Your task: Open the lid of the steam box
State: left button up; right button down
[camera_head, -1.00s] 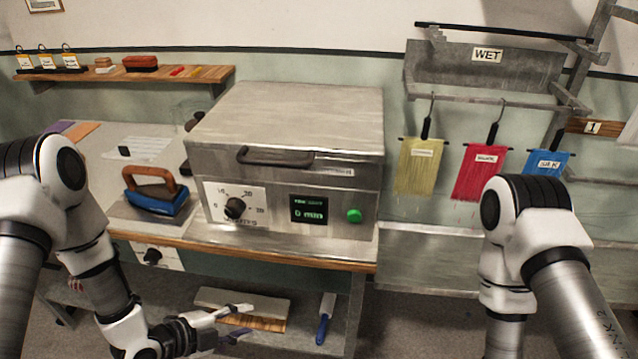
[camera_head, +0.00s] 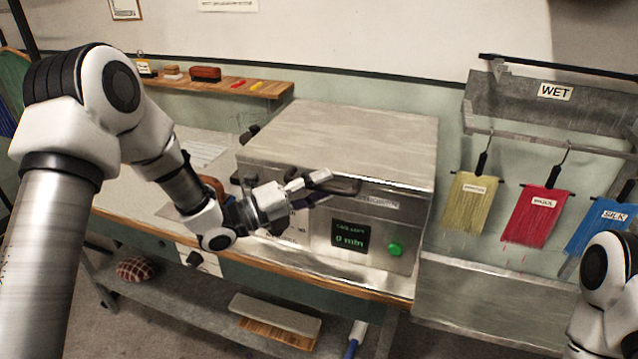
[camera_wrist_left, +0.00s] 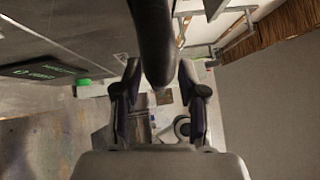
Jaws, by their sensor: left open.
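The steam box (camera_head: 290,235) is a metal box on the bench. Its lid (camera_head: 355,140) is down. The lid's dark handle (camera_head: 347,187) is on the front, partly hidden by my gripper. My left gripper (camera_head: 322,188) is open at the handle, in front of the box. In the left wrist view the dark handle bar (camera_wrist_left: 154,45) reaches down between the two fingers of the left gripper (camera_wrist_left: 160,95), with a gap visible on each side. I cannot tell whether a finger touches it. My right gripper is out of the picture.
A green button (camera_head: 395,249) and a display (camera_head: 350,237) are on the box front. Yellow (camera_head: 465,203), red (camera_head: 534,215) and blue (camera_head: 600,228) hanks hang at the right under a WET rack (camera_head: 520,105). A wooden shelf (camera_head: 225,84) is on the wall behind.

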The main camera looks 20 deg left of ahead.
pick_arm(q)
jog(key=shift+w, duration=0.1)
jog(key=shift+c, duration=0.3)
grip_shut()
